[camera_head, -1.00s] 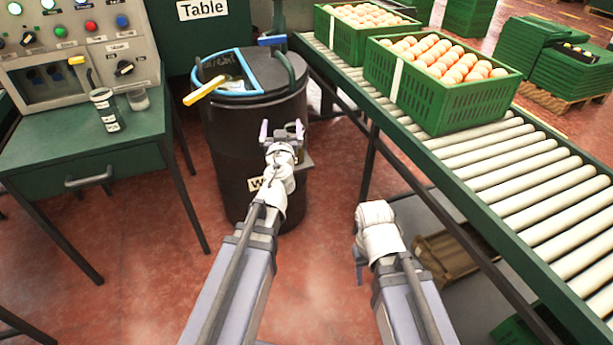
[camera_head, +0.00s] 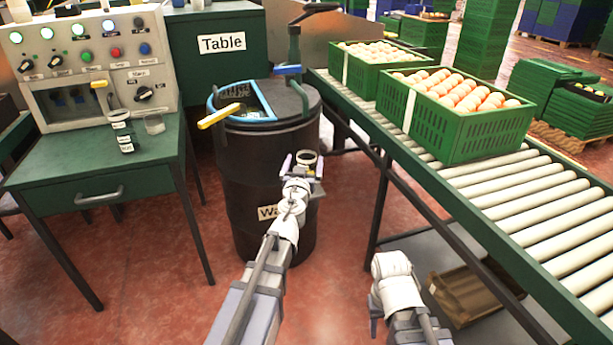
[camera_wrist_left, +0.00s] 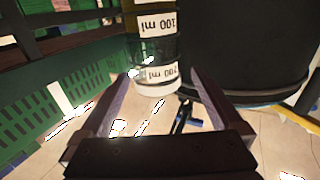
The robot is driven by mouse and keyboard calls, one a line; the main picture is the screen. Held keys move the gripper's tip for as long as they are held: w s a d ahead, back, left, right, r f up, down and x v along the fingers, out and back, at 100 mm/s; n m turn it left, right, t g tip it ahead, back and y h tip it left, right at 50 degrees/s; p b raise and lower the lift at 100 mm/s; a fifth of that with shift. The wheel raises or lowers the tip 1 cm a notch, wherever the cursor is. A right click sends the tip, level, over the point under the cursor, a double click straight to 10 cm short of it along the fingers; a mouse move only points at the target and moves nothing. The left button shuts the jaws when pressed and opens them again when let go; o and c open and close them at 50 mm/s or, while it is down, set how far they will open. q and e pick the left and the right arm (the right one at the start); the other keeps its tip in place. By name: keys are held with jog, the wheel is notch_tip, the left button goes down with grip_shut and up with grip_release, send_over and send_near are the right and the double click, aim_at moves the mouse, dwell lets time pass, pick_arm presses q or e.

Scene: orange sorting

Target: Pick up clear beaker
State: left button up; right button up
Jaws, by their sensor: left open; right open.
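In the head view my left gripper (camera_head: 303,166) is in front of the black barrel, with its fingers apart. A pale round rim (camera_head: 307,157) shows between its fingertips.
The black barrel (camera_head: 262,190) with a blue-rimmed opening stands between the green table (camera_head: 90,170) and the roller conveyor (camera_head: 500,185). A control panel (camera_head: 95,60) is on the table. Green crates (camera_head: 465,130) of oranges rest on the conveyor. Red floor at lower left is clear.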

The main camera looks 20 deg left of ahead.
aim_at(308, 154)
pick_arm(q)
jog(key=w, duration=0.5)
jog(key=shift+w+a+f, duration=0.1)
jog(key=shift+a+f, duration=0.05)
jog(key=shift+a, duration=0.05)
grip_shut()
dwell(0.6)
